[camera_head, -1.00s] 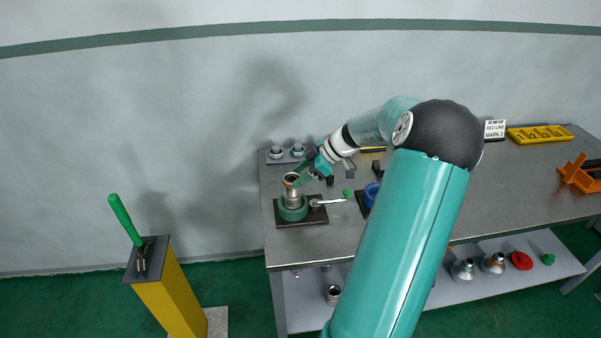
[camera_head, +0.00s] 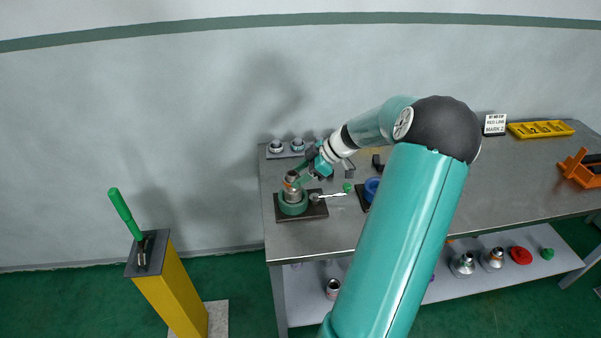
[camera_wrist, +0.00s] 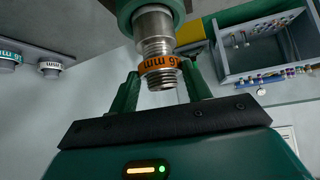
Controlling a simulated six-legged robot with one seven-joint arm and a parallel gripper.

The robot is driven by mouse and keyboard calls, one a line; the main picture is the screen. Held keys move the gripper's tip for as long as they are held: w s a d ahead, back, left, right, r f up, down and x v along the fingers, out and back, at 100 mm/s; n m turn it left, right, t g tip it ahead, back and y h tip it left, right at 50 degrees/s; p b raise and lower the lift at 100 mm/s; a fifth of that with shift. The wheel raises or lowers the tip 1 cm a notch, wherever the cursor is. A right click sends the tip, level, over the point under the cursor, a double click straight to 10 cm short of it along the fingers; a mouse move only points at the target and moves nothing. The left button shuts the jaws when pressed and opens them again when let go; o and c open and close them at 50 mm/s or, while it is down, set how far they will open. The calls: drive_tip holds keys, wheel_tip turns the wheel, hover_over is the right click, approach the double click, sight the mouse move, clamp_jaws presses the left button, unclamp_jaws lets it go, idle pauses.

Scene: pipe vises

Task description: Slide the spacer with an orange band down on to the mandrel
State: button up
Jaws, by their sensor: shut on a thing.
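The spacer with an orange band (camera_wrist: 161,64) is between the two green fingers of my gripper (camera_wrist: 160,90) in the wrist view, which looks upside down. My gripper is shut on it. Bare silver threaded metal shows on both sides of the band, in line with the silver mandrel (camera_wrist: 153,25). The mandrel stands upright in a green vise (camera_head: 293,207) at the bench's left end in the head view. My gripper (camera_head: 301,180) reaches the top of this stack from the right. How far the spacer sits down the mandrel cannot be told.
The vise handle (camera_head: 333,195) sticks out to the right, below my gripper. A blue vise (camera_head: 371,188) stands beside it, partly hidden by my arm. A grey plate with two fittings (camera_head: 286,149) lies behind. A yellow post (camera_head: 172,292) with a green lever stands left of the bench.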

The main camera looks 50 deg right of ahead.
drive_tip(key=shift+f, duration=1.05)
drive_tip(key=o, duration=1)
drive_tip(key=shift+o, duration=0.2)
drive_tip(key=v, duration=1.4)
drive_tip(key=shift+f, duration=0.1)
